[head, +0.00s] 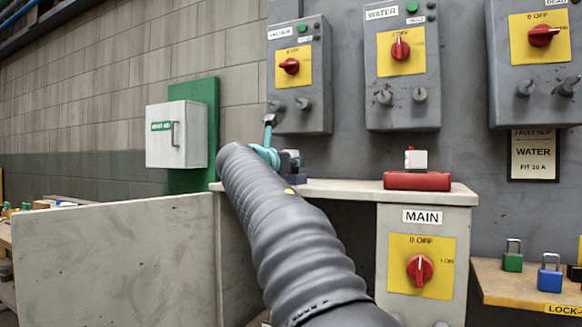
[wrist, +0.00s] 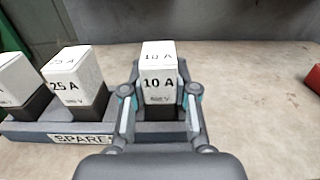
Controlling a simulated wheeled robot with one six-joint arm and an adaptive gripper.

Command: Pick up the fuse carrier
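In the wrist view a white fuse carrier (wrist: 159,84) marked 10 A, with a dark lower part, stands upright at the right end of a grey rack (wrist: 35,130) labelled SPARE. My gripper (wrist: 160,72) has one finger on each side of this carrier, close to its faces. Whether the fingers touch it cannot be told. A 25 A carrier (wrist: 73,76) and another white-topped carrier (wrist: 18,82) stand in the rack to the left. In the head view my arm mostly hides the gripper and rack.
A red block with a white-topped piece (head: 416,180) lies on the worktop (head: 345,191), above the MAIN switch (head: 420,268). Switch boxes (head: 300,85) hang on the wall behind. Padlocks (head: 550,275) stand on a lower shelf at right.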

